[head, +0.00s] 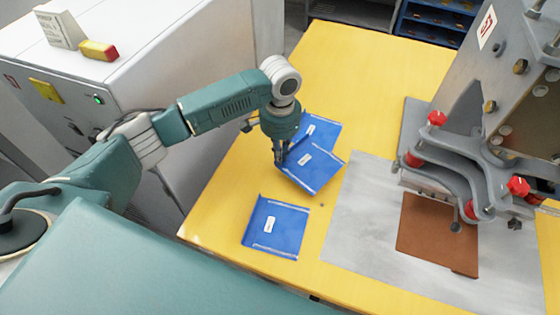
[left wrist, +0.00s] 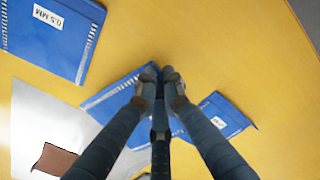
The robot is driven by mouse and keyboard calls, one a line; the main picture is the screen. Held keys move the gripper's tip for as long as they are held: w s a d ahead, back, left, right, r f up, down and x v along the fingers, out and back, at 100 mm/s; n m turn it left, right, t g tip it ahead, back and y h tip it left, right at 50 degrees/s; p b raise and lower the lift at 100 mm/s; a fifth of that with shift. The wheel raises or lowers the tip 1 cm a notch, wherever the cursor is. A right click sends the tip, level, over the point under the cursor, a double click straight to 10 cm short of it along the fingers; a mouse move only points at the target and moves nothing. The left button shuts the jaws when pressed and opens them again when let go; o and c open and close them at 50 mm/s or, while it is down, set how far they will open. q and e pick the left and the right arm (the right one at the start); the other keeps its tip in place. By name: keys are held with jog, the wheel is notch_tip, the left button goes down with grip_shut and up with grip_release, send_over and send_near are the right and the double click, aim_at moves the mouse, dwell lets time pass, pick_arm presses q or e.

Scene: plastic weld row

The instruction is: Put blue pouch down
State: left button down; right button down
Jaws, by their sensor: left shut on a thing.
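My left gripper (head: 280,160) is shut on the edge of a blue pouch (head: 315,170) with a white label. In the left wrist view my fingertips (left wrist: 164,74) pinch this pouch (left wrist: 112,98) near its corner. I cannot tell whether it touches the table. A second blue pouch (head: 325,130) lies just behind and partly under it in the head view; it also shows right of the fingers in the left wrist view (left wrist: 232,116). A third blue pouch (head: 290,222) lies flat nearer me, and its label reads 0.5 MM in the left wrist view (left wrist: 70,42). My right gripper is not in view.
The yellow table (head: 345,60) is bare behind the pouches. A grey metal plate (head: 350,225) with a brown sheet (head: 425,230) lies to the right, under a machine with red knobs (head: 437,118). A white cabinet (head: 190,60) stands to the left.

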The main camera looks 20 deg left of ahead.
pick_arm(q)
notch_tip(320, 180, down, 3)
jog(key=shift+f, duration=0.2)
jog(key=shift+f, duration=0.1)
jog(key=shift+f, duration=0.25)
jog(key=c, duration=1.9)
grip_release()
jog(key=shift+r, duration=0.2)
notch_tip(320, 180, up, 12)
jog(key=shift+r+b, duration=0.2)
jog(key=shift+b, duration=0.2)
